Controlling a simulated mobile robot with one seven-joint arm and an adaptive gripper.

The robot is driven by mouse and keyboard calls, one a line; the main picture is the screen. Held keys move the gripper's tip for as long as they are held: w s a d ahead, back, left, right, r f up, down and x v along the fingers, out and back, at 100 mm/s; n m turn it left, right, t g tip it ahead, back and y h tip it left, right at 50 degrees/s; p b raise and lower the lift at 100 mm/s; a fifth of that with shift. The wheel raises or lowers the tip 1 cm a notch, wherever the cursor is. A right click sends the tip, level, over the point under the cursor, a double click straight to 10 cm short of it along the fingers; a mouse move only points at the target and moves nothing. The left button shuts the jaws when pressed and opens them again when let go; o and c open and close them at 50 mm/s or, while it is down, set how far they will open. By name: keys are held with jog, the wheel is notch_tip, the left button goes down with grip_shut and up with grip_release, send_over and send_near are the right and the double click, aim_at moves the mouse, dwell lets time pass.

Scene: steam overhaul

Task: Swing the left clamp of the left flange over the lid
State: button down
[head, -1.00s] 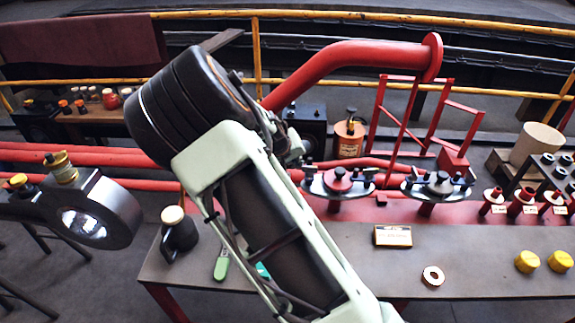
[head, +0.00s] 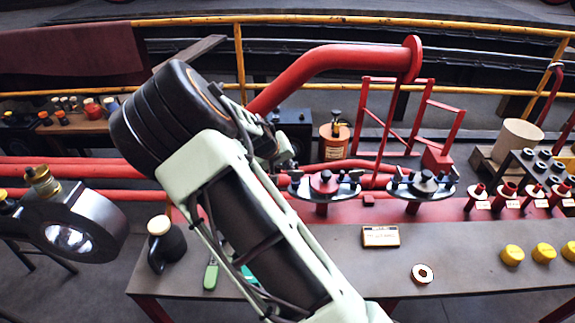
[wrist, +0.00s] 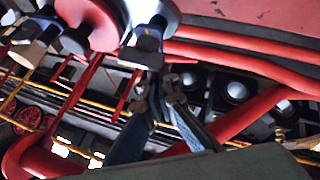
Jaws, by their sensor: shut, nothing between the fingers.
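The left flange (head: 322,196) stands on the red part of the bench, with a red lid (head: 324,183) on top. Its left clamp (head: 296,179) is a dark piece at the left rim, its right clamp (head: 353,178) at the right rim. In the wrist view the red lid (wrist: 88,18) is at the upper left, and a dark clamp (wrist: 147,42) stands just above my fingertips. My gripper (wrist: 163,88) is shut and empty close to that clamp; I cannot tell whether they touch. In the head view my arm largely hides the gripper.
A second flange (head: 421,193) with a dark lid stands to the right. A big red pipe (head: 330,66) rises behind my arm, and an orange canister (head: 334,140) stands behind the flanges. A small plaque (head: 380,236), a ring (head: 422,273) and yellow caps (head: 512,255) lie on the grey bench front.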

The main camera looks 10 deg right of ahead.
jog(key=shift+w+d+m+g+h+p, duration=0.15)
jog(key=shift+m+g+h+p, duration=0.25)
jog(key=shift+m, duration=0.3)
jog(key=m+g, duration=0.1)
jog(key=m, duration=0.1)
jog(key=d+m+g+h+p, duration=0.1)
jog(key=m, duration=0.1)
jog(key=d+m+g+h, duration=0.1)
jog(key=m, duration=0.2)
jog(key=shift+w+g+p, duration=0.3)
jog(key=shift+g+p, duration=0.05)
jog(key=shift+g, duration=0.05)
jog(key=m+g, duration=0.1)
jog(key=d+m+g, duration=0.1)
jog(key=m, duration=0.1)
jog(key=shift+s+f+m, duration=0.1)
jog(key=shift+m, duration=0.2)
jog(key=shift+s+d+m+g+b, duration=0.2)
jog(key=shift+m+g+b, duration=0.15)
jog(key=shift+m+g, duration=0.3)
jog(key=shift+s+d, duration=0.35)
jog(key=shift+d, duration=0.05)
jog(key=shift+r, duration=0.2)
jog(key=v, duration=1.2)
